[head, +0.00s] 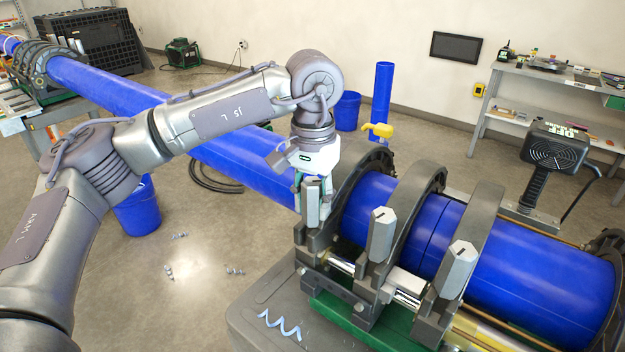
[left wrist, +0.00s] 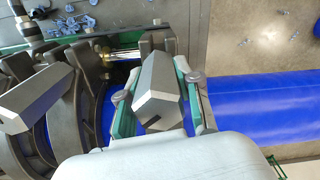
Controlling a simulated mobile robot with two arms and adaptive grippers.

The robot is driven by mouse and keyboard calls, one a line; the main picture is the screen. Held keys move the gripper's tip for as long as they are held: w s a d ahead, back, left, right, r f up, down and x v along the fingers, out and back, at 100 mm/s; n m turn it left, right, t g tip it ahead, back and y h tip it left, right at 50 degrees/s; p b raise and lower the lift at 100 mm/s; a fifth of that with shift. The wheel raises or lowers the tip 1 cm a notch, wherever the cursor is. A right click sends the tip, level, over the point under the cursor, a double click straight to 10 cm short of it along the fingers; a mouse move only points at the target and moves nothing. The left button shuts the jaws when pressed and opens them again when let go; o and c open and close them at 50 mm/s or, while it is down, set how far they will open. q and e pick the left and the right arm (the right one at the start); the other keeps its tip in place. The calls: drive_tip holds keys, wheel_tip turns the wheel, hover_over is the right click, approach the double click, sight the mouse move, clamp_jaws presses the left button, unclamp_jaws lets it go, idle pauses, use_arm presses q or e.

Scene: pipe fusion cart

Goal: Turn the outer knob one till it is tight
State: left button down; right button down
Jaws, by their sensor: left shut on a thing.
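The outer knob (head: 311,189) is a grey faceted block on the leftmost clamp of the fusion cart in the head view. It also shows in the middle of the left wrist view (left wrist: 159,88). My left gripper (head: 311,205) comes down over it from above. In the left wrist view the green-padded fingers (left wrist: 158,97) stand on both sides of the knob and are shut on it. Two more grey knobs, the middle one (head: 381,234) and the right one (head: 457,262), sit on the neighbouring clamps. My right gripper is not in view.
A blue pipe (head: 230,163) runs through the dark clamp rings (head: 413,222). A yellow handle (head: 378,130) rises behind the clamps. A blue shaving (head: 280,325) lies on the grey cart top. A black heater-like tool (head: 552,150) stands at the right.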

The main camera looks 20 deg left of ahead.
use_arm(q)
drive_tip(key=shift+m, duration=1.1)
drive_tip(key=shift+m, duration=1.5)
drive_tip(key=m, duration=0.3)
unclamp_jaws()
